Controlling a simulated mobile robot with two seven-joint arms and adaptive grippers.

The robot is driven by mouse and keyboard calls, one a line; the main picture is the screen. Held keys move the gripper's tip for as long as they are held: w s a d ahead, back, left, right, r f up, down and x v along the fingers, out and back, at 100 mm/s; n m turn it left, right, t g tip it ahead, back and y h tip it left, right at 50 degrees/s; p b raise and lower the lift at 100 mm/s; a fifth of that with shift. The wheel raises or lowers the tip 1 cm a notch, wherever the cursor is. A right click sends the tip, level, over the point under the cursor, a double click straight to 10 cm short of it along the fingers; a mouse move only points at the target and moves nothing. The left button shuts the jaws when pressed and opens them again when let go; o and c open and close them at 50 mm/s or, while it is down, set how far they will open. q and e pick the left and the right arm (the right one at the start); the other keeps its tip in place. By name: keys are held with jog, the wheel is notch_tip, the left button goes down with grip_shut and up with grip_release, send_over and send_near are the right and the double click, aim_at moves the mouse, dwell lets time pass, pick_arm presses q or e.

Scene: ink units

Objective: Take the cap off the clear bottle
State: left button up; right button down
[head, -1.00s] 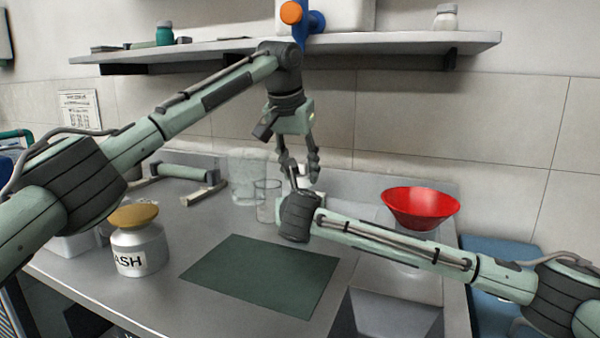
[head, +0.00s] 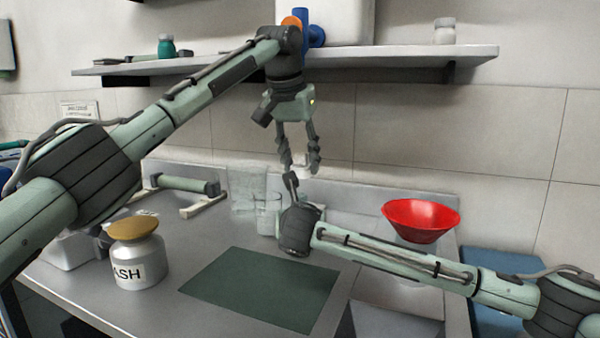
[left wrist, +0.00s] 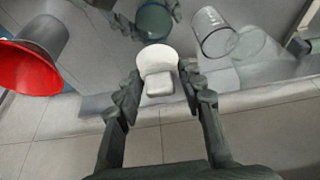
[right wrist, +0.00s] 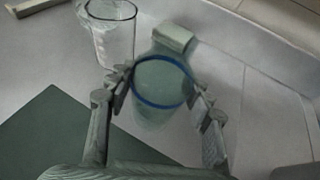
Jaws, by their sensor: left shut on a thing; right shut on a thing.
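My left gripper (head: 300,168) is shut on the white cap (left wrist: 157,62) and points down above my right gripper. In the left wrist view the cap sits between its fingertips. The clear bottle (right wrist: 160,82), with a blue ring around its top, sits between the fingers of my right gripper (right wrist: 160,90), which is shut on it. The bottle also shows beyond the cap in the left wrist view (left wrist: 154,20), apart from it. In the head view my right wrist mostly hides the bottle.
Clear glass beakers (head: 268,214) stand close to the left of the bottle. A green mat (head: 260,290) lies in front. A white jar with a tan lid (head: 138,262) stands at left, a red funnel (head: 421,220) at right. A shelf (head: 400,60) runs above.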

jog(key=c, duration=0.6)
grip_release()
jog(key=shift+s, duration=0.1)
